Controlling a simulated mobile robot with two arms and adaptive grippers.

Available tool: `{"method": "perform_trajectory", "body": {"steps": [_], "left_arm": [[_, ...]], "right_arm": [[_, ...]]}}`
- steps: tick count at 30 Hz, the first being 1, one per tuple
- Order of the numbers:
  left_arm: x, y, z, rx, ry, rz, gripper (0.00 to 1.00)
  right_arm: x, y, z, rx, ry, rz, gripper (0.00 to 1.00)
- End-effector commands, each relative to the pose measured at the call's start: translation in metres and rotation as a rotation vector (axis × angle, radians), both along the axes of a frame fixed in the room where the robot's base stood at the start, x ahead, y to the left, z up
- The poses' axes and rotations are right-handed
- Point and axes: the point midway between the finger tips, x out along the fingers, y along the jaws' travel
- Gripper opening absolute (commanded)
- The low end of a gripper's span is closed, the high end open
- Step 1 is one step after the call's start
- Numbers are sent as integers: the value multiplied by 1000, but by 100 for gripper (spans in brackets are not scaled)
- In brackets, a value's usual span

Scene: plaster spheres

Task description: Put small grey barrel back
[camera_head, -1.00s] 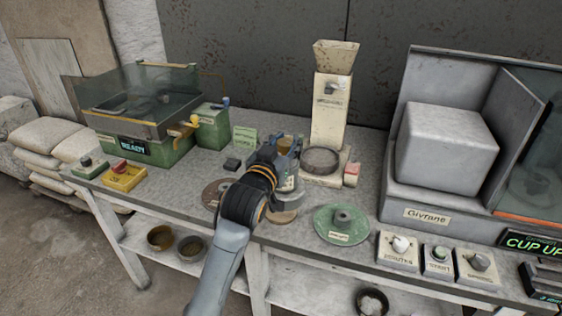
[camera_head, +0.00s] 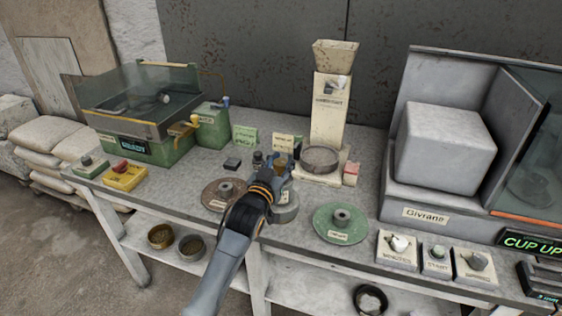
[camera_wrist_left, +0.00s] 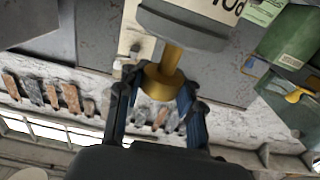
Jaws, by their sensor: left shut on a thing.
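The small grey barrel (camera_wrist_left: 185,22) is in my left wrist view, with a printed label and a brass-coloured stem (camera_wrist_left: 162,82). My left gripper (camera_wrist_left: 158,90) is shut on that stem. In the head view the left gripper (camera_head: 274,180) is over the middle of the bench, between the brown round stand (camera_head: 213,198) and the green round stand (camera_head: 325,229). Grey rounded metal (camera_head: 288,212) with a pale label shows beside and under the gripper. My wrist hides part of it, so I cannot tell whether the barrel touches what is below. My right gripper is not in view.
A cream hopper column (camera_head: 330,110) with a round dish (camera_head: 321,159) stands behind the gripper. A small dark block (camera_head: 232,163) and upright label cards (camera_head: 245,135) are at the back left. Control boxes (camera_head: 397,252) line the front right edge.

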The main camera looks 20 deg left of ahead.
Motion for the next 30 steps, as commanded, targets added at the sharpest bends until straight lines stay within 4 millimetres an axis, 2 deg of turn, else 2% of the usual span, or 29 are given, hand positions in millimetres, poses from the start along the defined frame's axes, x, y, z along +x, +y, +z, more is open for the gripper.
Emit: {"method": "perform_trajectory", "body": {"steps": [3,4,7,8,20,23,30], "left_arm": [[0,0,-1,0,-5,0,0],[0,0,-3,0,1,0,35],[0,0,-3,0,1,0,56],[0,0,-3,0,1,0,59],[-4,0,0,0,1,0,59],[-17,1,-2,0,2,0,59],[-68,3,-2,0,2,0,59]], "right_arm": [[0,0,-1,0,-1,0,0],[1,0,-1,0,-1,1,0],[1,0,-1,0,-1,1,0],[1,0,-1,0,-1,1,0],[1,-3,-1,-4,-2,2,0],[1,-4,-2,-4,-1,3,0],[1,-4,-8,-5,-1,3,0]]}}
